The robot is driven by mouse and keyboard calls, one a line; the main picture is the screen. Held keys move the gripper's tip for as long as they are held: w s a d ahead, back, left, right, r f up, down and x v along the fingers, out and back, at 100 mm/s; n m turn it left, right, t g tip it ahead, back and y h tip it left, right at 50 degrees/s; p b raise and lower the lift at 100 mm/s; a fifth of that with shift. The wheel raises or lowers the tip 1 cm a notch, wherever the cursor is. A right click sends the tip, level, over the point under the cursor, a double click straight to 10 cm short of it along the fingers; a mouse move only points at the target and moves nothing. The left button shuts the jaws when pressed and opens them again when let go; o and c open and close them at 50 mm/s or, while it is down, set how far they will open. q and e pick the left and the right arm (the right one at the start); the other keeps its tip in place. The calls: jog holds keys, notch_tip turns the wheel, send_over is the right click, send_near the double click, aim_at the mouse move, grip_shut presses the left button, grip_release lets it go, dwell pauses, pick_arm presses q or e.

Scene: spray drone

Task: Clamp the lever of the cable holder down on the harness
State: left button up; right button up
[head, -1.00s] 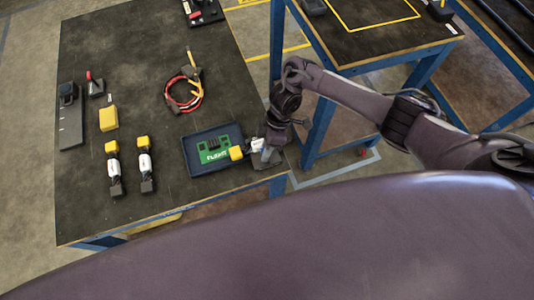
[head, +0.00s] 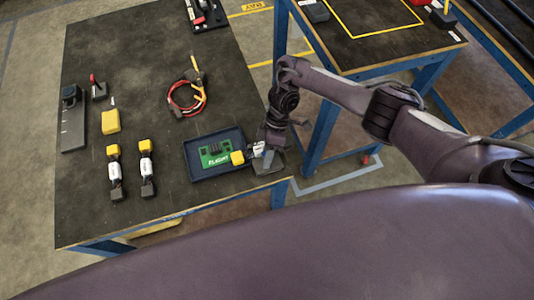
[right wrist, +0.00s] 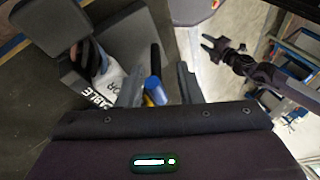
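My right gripper (head: 268,143) is over the front right table corner, at a small grey block (head: 266,164) that appears to be the cable holder. A piece with a yellow end (head: 237,158) and a white body (head: 257,151), apparently the harness, runs from the green board to this block. In the right wrist view, its white label (right wrist: 106,82) reads "CABLE". A black rod with a blue end (right wrist: 154,86), apparently the lever, stands between my spread right fingers (right wrist: 158,86); contact is unclear. My left gripper (right wrist: 212,48) shows far off there, with fingers apart.
A dark tray (head: 208,174) holds a green board (head: 215,156). Two similar yellow-white pieces (head: 114,172), a yellow block (head: 111,121), a red-orange cable coil (head: 187,98) and a red-knobbed device (head: 97,88) are on the table. A second table (head: 355,48) stands behind my right arm.

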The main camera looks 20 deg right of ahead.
jog(key=shift+w, duration=0.25)
dwell(0.4)
jog(key=shift+s, duration=0.15)
